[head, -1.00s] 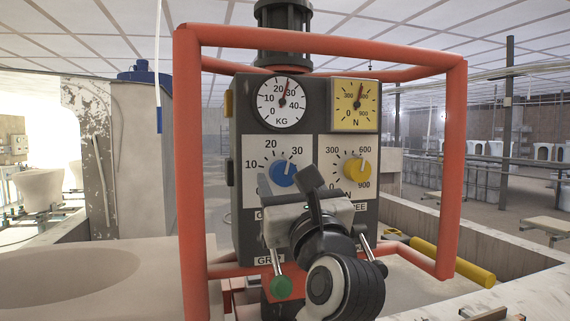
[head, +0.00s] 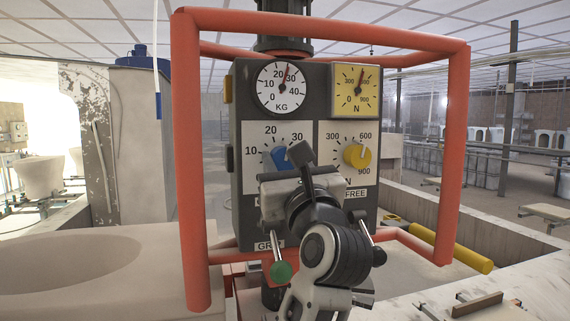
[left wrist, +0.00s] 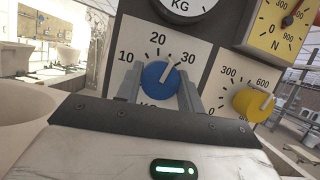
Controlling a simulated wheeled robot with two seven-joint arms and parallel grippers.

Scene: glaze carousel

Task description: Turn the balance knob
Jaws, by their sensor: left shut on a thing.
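The blue balance knob (head: 279,157) sits on the white KG panel of the dark control box, partly hidden by my left gripper in the head view. In the left wrist view the knob (left wrist: 158,76) has its white mark pointing up and right, between 20 and 30. My left gripper (left wrist: 160,88) has one finger on each side of the knob and is shut on it. The gripper also shows in the head view (head: 290,164). Above, the round KG dial (head: 283,88) has its needle between 20 and 30. My right gripper is out of view.
A yellow knob (head: 357,156) on the N panel is just right of the blue one, under a yellow N dial (head: 357,92). A red tube frame (head: 451,150) surrounds the box. A pale basin (head: 80,262) is at left.

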